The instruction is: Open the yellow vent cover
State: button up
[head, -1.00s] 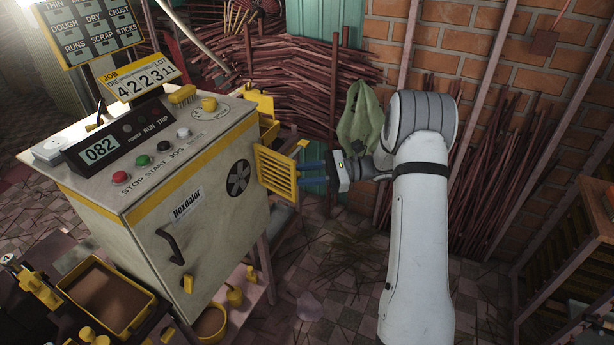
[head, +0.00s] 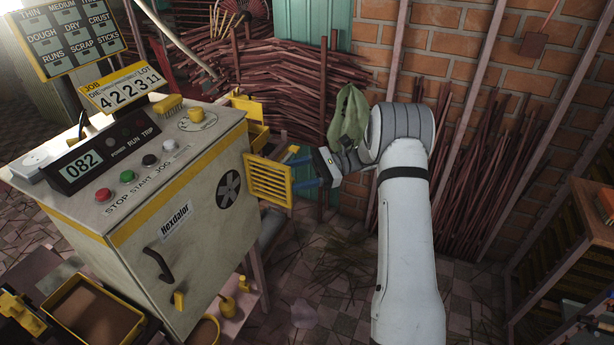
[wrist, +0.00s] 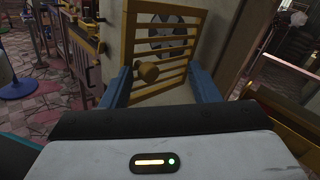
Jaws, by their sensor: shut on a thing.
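The yellow vent cover (head: 268,181) is a slatted grille hinged at the right side of the machine cabinet (head: 150,255). It stands swung out from the cabinet wall, and a dark round fan (head: 229,190) shows uncovered beside it. My gripper (head: 304,168) is at the cover's outer side, its blue fingers reaching to it from the right. In the wrist view, the cover (wrist: 182,17) fills the middle, with a round yellow knob (wrist: 148,72) between the blue fingers of my gripper (wrist: 160,86). The exact contact is hard to see.
Bundles of reddish sticks (head: 285,80) lie behind the cover, and more lean on the brick wall (head: 470,50). A green cloth (head: 348,115) hangs behind my wrist. A wooden rack (head: 560,250) stands at the right. The floor (head: 320,285) below the cover is mostly open.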

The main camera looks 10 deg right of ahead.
jog(key=shift+o, duration=1.1)
jog(key=shift+w+a, duration=0.15)
jog(key=shift+a, duration=0.4)
jog(key=shift+c, duration=0.4)
jog(key=shift+d+f, duration=0.1)
jog(key=shift+d, duration=0.05)
jog(key=d, duration=0.5)
jog(key=w+d, duration=0.1)
jog(key=d, duration=0.2)
jog(key=shift+w, duration=0.1)
jog(key=shift+c, duration=0.3)
